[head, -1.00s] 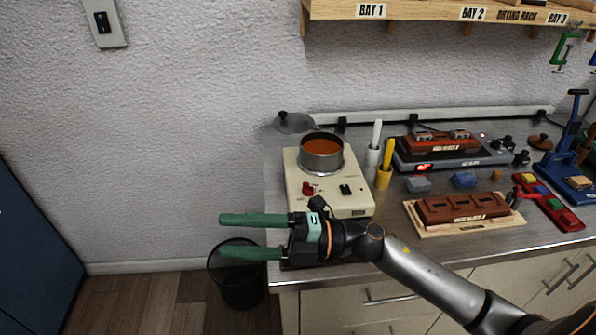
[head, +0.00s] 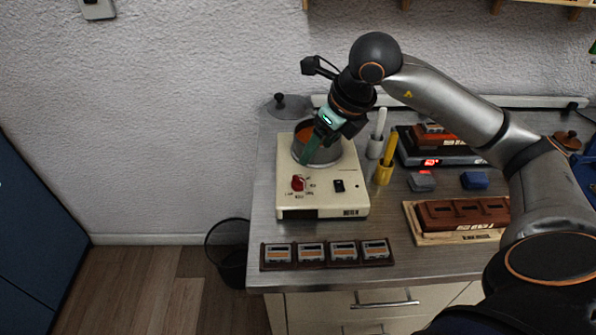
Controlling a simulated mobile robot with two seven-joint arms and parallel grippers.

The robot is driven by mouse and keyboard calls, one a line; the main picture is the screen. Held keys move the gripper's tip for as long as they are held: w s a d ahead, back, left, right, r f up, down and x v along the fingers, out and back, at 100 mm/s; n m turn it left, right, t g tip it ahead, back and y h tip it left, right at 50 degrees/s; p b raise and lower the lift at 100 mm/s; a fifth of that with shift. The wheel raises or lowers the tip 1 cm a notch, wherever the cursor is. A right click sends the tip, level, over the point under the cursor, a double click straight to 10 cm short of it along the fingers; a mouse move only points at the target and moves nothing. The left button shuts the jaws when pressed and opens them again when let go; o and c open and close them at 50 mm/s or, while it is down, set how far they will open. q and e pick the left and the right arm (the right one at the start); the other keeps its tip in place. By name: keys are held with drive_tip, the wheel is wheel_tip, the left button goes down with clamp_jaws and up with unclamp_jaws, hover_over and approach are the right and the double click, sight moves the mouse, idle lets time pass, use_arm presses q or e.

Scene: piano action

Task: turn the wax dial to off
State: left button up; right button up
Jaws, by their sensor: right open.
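The wax dial (head: 298,183) is a small red knob on the top front of a cream wax heater (head: 322,188), left of a black switch (head: 339,186). Markings surround the dial, too small to read. A metal pot (head: 337,154) of orange wax sits on the heater behind the dial. My right gripper (head: 308,156) points down in front of the pot, its green fingers above and behind the dial, apart from it. It is open and holds nothing visible. The fingers overlap in this view and hide part of the pot. My left gripper is not in view.
A row of dark blocks with grey faces (head: 327,253) lies at the counter's front edge. White and yellow holders (head: 383,172) stand right of the heater. A brown mould on a wooden board (head: 455,236) lies further right. A black bin (head: 232,268) stands on the floor.

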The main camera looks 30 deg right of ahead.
sight(299, 179)
drive_tip(key=p+x, duration=0.1)
drive_tip(key=x, duration=1.1)
drive_tip(key=shift+a, duration=0.15)
drive_tip(key=shift+c, duration=0.2)
clamp_jaws()
